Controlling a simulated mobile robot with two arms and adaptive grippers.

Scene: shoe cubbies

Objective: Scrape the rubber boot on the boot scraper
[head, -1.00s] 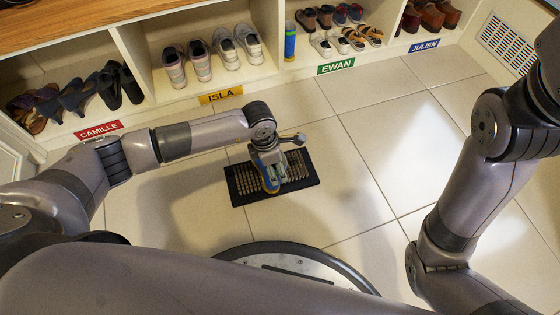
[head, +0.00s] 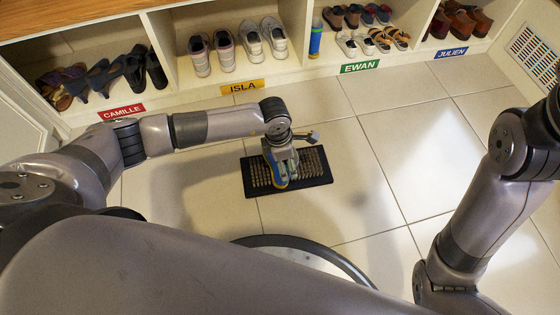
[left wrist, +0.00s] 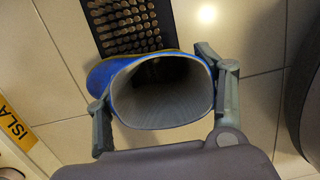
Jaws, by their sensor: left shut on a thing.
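The boot scraper (head: 316,166) is a dark mat with rows of brush bristles lying on the floor tiles. It also shows at the top of the left wrist view (left wrist: 125,22). My left gripper (head: 284,168) is over the scraper's middle in the head view. It is shut on the blue rubber boot with a yellow edge (left wrist: 105,76), with a finger on either side of the shaft. The boot's open top faces the wrist camera. In the head view the boot (head: 279,182) is mostly hidden by the gripper, and I cannot tell whether its sole touches the bristles. My right gripper is out of view.
White cubbies with several pairs of shoes stand along the back, with name labels such as ISLA (head: 243,87) and EWAN (head: 360,66). A blue can (head: 315,40) stands in one cubby. A wall vent (head: 536,48) is at the right. The floor around the scraper is clear.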

